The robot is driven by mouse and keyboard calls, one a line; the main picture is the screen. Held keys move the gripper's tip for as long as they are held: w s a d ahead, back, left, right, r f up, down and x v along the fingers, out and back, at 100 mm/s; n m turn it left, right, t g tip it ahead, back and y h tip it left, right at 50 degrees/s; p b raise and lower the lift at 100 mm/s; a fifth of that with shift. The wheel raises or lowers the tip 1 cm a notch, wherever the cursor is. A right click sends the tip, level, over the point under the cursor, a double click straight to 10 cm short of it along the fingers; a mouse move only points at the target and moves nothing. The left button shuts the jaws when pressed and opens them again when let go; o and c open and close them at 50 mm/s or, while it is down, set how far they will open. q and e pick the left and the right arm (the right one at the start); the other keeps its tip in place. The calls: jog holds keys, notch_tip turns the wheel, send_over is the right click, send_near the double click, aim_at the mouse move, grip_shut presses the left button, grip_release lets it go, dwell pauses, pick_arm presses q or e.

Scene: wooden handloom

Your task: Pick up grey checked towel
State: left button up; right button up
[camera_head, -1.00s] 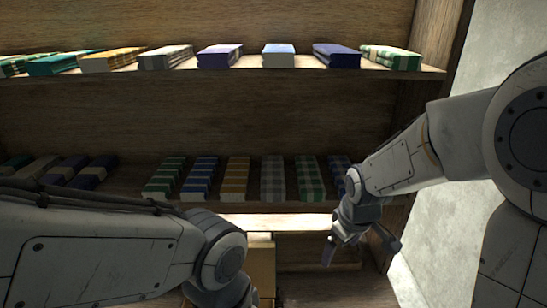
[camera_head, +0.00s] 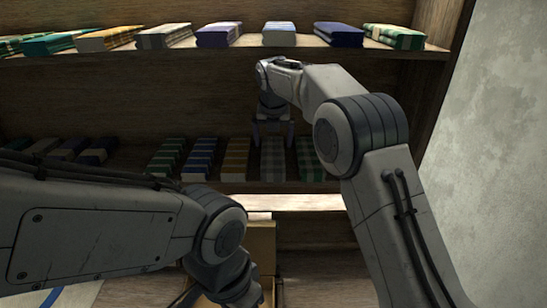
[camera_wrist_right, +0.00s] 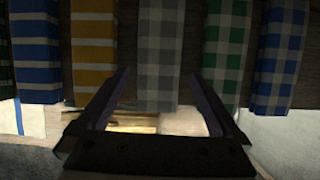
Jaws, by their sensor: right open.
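The grey checked towel (camera_head: 273,160) lies folded on the lower shelf, between a yellow striped towel and a green checked towel.
A yellow striped towel (camera_head: 235,158) and a green checked towel (camera_head: 308,160) lie close on either side. The upper shelf (camera_head: 215,56) holds a row of folded towels above my right arm. A wall (camera_head: 490,110) stands at the right.

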aim_at(273, 155)
jog(key=shift+w+a+f+n, duration=0.15)
jog(key=shift+w+f+n, duration=0.15)
jog(key=shift+f, duration=0.1)
jog(key=p+x, duration=0.3)
jog(key=x, duration=0.2)
jog(key=shift+f, duration=0.2)
jog(key=shift+w+f+p, duration=0.15)
jog(key=shift+f+p, duration=0.15)
jog(key=shift+f, duration=0.2)
jog(key=c, duration=1.1)
jog(key=shift+r, duration=0.1)
